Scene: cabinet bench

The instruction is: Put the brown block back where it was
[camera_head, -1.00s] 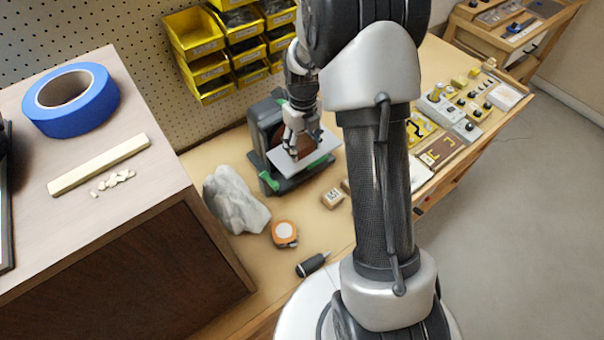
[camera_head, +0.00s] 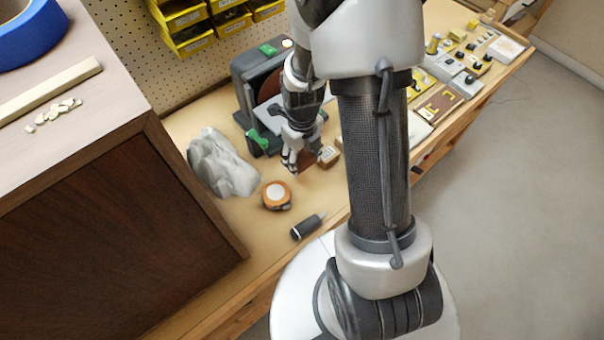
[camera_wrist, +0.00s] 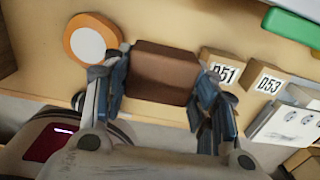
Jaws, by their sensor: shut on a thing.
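The brown block (camera_wrist: 163,72) is between the fingertips of my gripper (camera_wrist: 158,92) in the wrist view. My gripper (camera_head: 298,168) is shut on it, with the fingers on its two sides. In the head view only a small part of the brown block (camera_head: 306,167) shows beside the fingers. It is low over the bench, just left of a light wooden block (camera_head: 328,156). I cannot tell whether it touches the bench. In the wrist view, wooden blocks labelled D51 (camera_wrist: 222,72) and D53 (camera_wrist: 264,78) stand in a row to its right.
An orange and white round thing (camera_head: 277,195) lies in front of my gripper, left of the held block in the wrist view. A grey rock (camera_head: 222,163) is at left, a black cylindrical tool (camera_head: 307,227) in front. A dark machine with green parts (camera_head: 262,75) stands behind.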

